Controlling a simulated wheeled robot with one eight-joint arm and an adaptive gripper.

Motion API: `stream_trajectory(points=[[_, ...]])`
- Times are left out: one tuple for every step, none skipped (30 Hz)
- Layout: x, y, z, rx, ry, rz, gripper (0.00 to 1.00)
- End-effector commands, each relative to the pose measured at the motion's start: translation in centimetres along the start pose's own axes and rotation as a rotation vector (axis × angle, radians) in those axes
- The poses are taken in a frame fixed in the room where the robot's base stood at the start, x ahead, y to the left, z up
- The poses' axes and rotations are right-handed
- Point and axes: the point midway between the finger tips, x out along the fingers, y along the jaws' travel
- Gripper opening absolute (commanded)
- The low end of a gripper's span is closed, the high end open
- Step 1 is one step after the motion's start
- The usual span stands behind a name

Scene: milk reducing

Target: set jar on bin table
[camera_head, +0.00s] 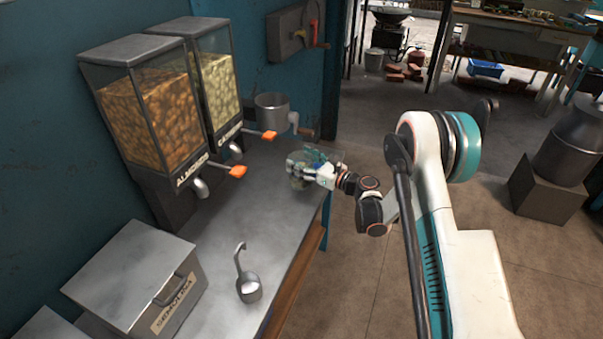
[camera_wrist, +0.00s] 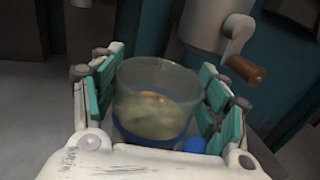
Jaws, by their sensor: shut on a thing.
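My gripper (camera_head: 312,166) is over the far end of the metal bin table (camera_head: 222,262). In the wrist view my gripper (camera_wrist: 160,125) is shut around a clear round jar (camera_wrist: 153,88), with teal finger pads on both sides. The jar looks upright and holds pale yellowish contents low inside, with a blue band near its base. In the head view the jar (camera_head: 297,184) is mostly hidden behind the fingers. I cannot tell whether its base touches the table top.
Almond dispenser (camera_head: 150,110) and a second dispenser (camera_head: 213,75) with orange handles stand along the wall. A cranked metal grinder (camera_head: 272,115) is just behind my gripper. A ladle (camera_head: 248,288) and semolina bin (camera_head: 140,280) are nearer.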

Motion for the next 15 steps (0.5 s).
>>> stream_trajectory(points=[[0.0,0.0,-0.4,0.0,0.0,0.0,0.13],[0.0,0.0,-0.7,0.0,0.0,0.0,0.13],[0.0,0.0,-1.2,0.0,0.0,0.0,0.13],[0.0,0.0,-1.7,0.0,0.0,0.0,0.13],[0.0,0.0,-2.2,0.0,0.0,0.0,0.13],[0.0,0.0,-2.9,0.0,0.0,0.0,0.13],[0.0,0.0,-3.3,0.0,0.0,0.0,0.13],[0.0,0.0,-3.7,0.0,0.0,0.0,0.13],[0.0,0.0,-4.0,0.0,0.0,0.0,0.13],[0.0,0.0,-4.2,0.0,0.0,0.0,0.13],[0.0,0.0,-4.2,0.0,0.0,0.0,0.13],[0.0,0.0,-4.2,0.0,0.0,0.0,0.13],[0.0,0.0,-4.1,0.0,0.0,0.0,0.13],[0.0,0.0,-4.1,0.0,0.0,0.0,0.13],[0.0,0.1,-4.1,0.0,0.0,0.0,0.13]])
